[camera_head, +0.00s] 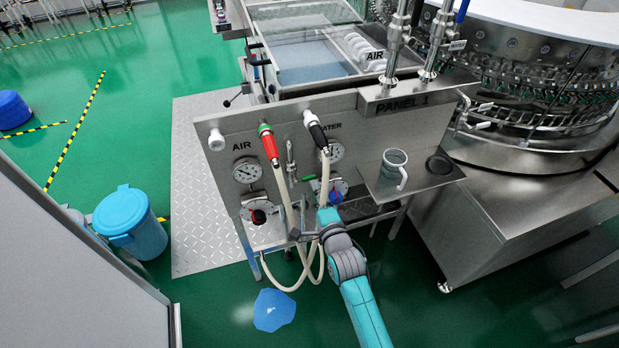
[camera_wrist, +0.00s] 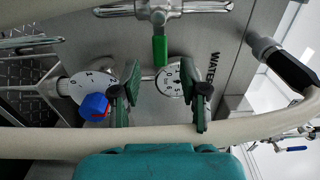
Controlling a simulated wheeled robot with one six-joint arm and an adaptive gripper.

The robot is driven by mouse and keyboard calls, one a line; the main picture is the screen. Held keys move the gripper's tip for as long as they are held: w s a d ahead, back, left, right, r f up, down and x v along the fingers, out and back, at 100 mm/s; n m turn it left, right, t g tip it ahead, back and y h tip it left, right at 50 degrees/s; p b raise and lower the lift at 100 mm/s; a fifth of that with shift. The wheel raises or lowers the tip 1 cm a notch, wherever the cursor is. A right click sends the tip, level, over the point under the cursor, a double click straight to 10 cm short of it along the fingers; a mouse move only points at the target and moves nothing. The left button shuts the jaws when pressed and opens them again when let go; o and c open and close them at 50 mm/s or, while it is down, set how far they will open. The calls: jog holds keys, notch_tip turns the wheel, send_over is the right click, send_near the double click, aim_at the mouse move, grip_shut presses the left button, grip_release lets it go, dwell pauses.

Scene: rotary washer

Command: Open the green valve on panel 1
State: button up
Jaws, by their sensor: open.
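The green valve handle (camera_wrist: 160,49) sits on a metal pipe fitting at the top middle of the wrist view. In the head view it is a small green lever (camera_head: 308,178) on panel 1 (camera_head: 225,132), between the two hoses. My gripper (camera_wrist: 161,98) is open and empty, its two fingers spread to either side below the green handle, with a visible gap to it. In the head view my gripper (camera_head: 326,216) is in front of the panel's lower part, and its fingertips are hard to make out.
A cream hose (camera_wrist: 60,143) crosses in front of my gripper's palm. A blue knob (camera_wrist: 95,106) and a round gauge (camera_wrist: 178,80) are close to the fingers. A red-handled nozzle (camera_head: 269,146), a black nozzle (camera_head: 317,132) and a mug (camera_head: 391,171) are on the panel.

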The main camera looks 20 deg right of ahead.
aim_at(309, 176)
jog(key=shift+w, duration=2.95)
grip_shut()
